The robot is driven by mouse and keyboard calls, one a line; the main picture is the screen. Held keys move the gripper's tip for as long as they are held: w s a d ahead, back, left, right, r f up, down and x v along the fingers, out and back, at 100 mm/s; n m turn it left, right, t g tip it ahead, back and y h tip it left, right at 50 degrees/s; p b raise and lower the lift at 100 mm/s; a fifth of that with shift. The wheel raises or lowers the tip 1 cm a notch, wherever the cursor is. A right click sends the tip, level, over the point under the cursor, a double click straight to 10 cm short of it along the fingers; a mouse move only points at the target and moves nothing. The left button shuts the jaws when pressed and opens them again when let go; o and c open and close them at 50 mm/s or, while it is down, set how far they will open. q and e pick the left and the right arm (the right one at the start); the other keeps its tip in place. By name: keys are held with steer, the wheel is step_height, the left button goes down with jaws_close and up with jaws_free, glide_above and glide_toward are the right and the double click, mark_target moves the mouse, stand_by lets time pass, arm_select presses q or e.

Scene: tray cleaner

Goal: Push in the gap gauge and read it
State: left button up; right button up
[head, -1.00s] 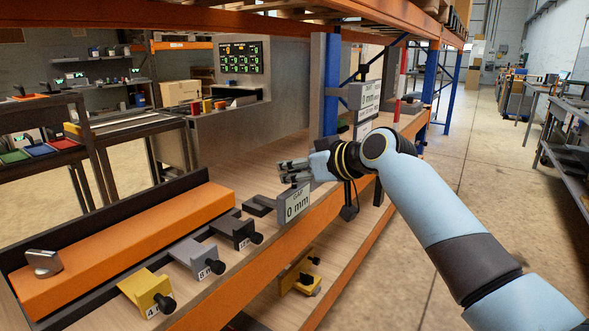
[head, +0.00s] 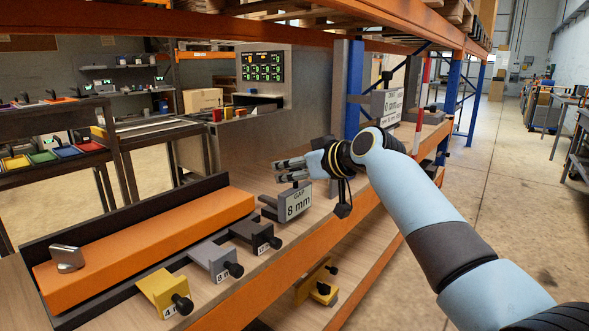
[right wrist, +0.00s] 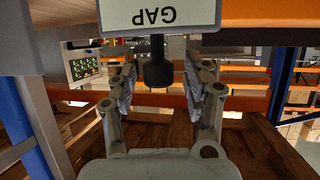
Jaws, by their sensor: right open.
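The gap gauge's display (head: 295,204) reads "GAP 8 mm" in the head view. A dark part of the gauge (head: 268,208) shows beside it, near the right end of the orange bar (head: 150,244). My right gripper (head: 280,170) is open just above and behind the display, fingers pointing left. In the right wrist view the "GAP" plate (right wrist: 160,16) is upside down at the top. A black knob (right wrist: 157,72) shows between the open fingers; contact with it cannot be told. My left gripper is out of view.
Yellow (head: 164,292), grey (head: 213,261) and dark (head: 254,236) blocks with black knobs stand along the front edge, the yellow labelled 4 and the grey 8. A second display (head: 388,104) is farther back. The aisle floor is clear.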

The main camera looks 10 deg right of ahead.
steer(key=shift+s, duration=0.1)
steer(key=v, duration=1.2)
steer(key=shift+r, duration=0.1)
stand_by(0.4)
